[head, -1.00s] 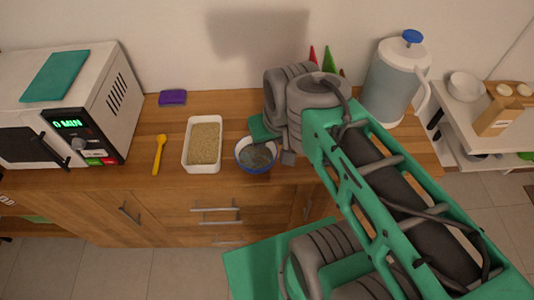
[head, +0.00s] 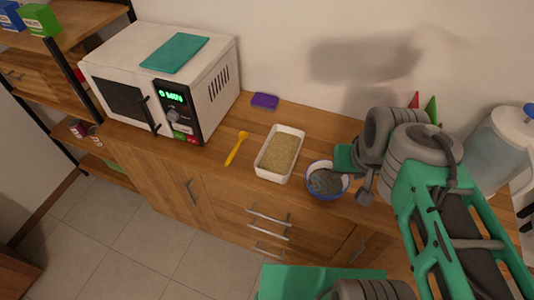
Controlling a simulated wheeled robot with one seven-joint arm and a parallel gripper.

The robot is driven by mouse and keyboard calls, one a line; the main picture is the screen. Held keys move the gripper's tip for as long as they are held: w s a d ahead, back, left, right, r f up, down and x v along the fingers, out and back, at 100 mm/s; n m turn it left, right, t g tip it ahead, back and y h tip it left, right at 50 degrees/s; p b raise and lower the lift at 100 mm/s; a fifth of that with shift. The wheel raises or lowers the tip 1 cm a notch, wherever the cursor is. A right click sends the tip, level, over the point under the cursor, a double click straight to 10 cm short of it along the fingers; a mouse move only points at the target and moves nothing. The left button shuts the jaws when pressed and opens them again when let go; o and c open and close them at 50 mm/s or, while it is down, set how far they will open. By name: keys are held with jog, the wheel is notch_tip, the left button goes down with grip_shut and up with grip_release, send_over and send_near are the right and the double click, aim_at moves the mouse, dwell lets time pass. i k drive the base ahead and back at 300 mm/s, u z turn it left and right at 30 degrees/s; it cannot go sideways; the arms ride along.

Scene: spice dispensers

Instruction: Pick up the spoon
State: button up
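A yellow spoon (head: 237,147) lies on the wooden counter (head: 218,165), between the microwave and a white tray of grain. My gripper (head: 357,180) is at the right, beside and slightly above the blue-rimmed bowl (head: 326,181), well to the right of the spoon and apart from it. Its fingers are small and partly hidden by my wrist, so I cannot tell whether they are open or shut. The whole spoon is in clear view.
The white tray of grain (head: 267,173) and the bowl stand between my gripper and the spoon. A microwave (head: 206,92) stands left of the spoon. A purple sponge-like block (head: 265,101) lies behind. A pitcher (head: 503,150) stands at the right.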

aim_at(243, 135)
jog(key=u, duration=0.5)
jog(key=k, duration=0.65)
jog(key=u, duration=1.1)
jog(key=i, duration=1.15)
jog(key=u, duration=0.45)
jog(key=i, duration=0.9)
jog(key=z, duration=0.05)
